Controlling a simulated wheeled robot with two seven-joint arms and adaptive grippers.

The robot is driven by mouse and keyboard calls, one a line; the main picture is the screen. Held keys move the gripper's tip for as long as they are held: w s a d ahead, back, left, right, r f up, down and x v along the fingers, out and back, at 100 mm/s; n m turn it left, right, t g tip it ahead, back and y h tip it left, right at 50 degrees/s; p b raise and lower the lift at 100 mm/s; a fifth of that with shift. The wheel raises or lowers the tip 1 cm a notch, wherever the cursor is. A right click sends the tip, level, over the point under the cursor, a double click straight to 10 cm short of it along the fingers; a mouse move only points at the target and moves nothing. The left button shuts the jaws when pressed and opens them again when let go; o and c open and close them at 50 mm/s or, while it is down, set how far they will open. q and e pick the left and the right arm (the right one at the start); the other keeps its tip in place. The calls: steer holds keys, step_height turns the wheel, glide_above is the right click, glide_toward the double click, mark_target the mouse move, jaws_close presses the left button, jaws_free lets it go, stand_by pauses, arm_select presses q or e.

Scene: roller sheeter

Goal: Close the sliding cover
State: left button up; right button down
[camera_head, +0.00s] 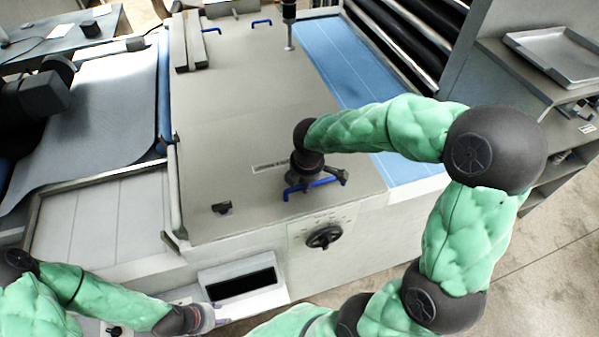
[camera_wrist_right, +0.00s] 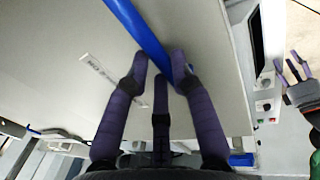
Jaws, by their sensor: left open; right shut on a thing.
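The sliding cover (camera_head: 240,110) is a flat grey panel on top of the machine. A blue bar handle (camera_head: 318,184) sits at its near edge, and two more blue handles are at its far end. My right gripper (camera_head: 312,177) is shut on the near handle. In the right wrist view, the blue handle (camera_wrist_right: 140,30) runs between the fingertips of my right gripper (camera_wrist_right: 165,72), with the grey cover (camera_wrist_right: 60,40) behind. My left gripper (camera_head: 215,317) is open and empty at the lower left, beside the machine's front; it also shows in the right wrist view (camera_wrist_right: 297,68).
A blue bed (camera_head: 340,60) shows to the right of the cover. Dark rollers (camera_head: 415,45) stand at the back right. The front has a black knob (camera_head: 323,237) and a dark screen (camera_head: 240,283). A metal tray (camera_head: 560,55) lies on a right shelf. The right floor is clear.

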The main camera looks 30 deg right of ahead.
steer(key=shift+s+a+f, duration=0.1)
steer(key=shift+s+a, duration=0.05)
steer(key=shift+s, duration=0.25)
steer(key=shift+f, duration=0.1)
steer(key=shift+s, duration=0.1)
steer(key=c, duration=1)
jaws_free()
steer(key=shift+c, duration=0.2)
steer(key=shift+r, duration=0.65)
step_height(320, 180, up, 11)
steer(key=s, duration=0.2)
steer(key=shift+a+f, duration=0.15)
steer(key=shift+a, duration=0.1)
